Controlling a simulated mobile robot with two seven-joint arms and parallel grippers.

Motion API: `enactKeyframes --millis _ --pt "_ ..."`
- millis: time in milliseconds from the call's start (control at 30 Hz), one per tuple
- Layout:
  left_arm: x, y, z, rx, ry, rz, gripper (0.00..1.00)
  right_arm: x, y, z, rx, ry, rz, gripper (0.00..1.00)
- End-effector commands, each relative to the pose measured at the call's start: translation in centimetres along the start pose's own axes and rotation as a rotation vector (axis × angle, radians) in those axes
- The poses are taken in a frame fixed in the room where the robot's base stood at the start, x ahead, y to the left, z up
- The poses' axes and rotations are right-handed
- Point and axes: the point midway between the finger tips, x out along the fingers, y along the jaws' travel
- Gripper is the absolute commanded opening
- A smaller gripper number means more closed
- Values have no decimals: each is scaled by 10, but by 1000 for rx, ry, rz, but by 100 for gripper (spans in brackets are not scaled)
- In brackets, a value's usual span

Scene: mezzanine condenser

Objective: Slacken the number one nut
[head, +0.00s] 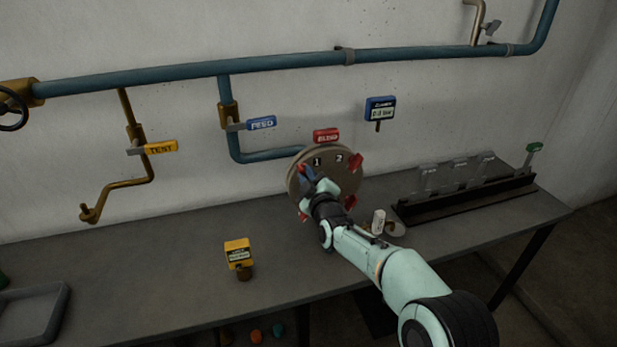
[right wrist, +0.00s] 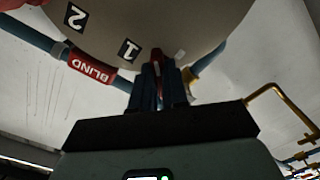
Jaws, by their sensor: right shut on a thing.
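The round grey-brown flange cover (head: 332,165) stands upright against the wall at the back of the bench, marked 1 and 2, with red wing nuts around its edge. My right gripper (head: 308,176) is at the upper left of the cover, below the 1. In the right wrist view my blue fingers (right wrist: 158,88) are shut on the red number one nut (right wrist: 157,57), beside the 1 mark. The number two nut (head: 355,162) shows clear, right of the 2. My left gripper is not in view.
A red BLIND tag (head: 326,135) is above the cover, a blue FEED valve (head: 261,123) left of it and a gauge (head: 380,109) to the right. A yellow-topped item (head: 238,252), a grey tray (head: 32,312) and a dark rack (head: 465,203) stand on the bench.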

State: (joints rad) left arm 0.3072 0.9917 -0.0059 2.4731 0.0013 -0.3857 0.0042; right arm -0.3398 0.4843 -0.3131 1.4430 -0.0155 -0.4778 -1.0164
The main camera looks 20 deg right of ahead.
Motion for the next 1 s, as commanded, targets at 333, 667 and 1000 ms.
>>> enactKeyframes --millis 333,667,1000 --pt "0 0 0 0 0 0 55 0 2 -1 2 3 4 39" --pt "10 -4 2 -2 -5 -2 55 -25 0 0 3 3 2 39" --pt "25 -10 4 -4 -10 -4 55 -98 1 -1 5 4 3 39"
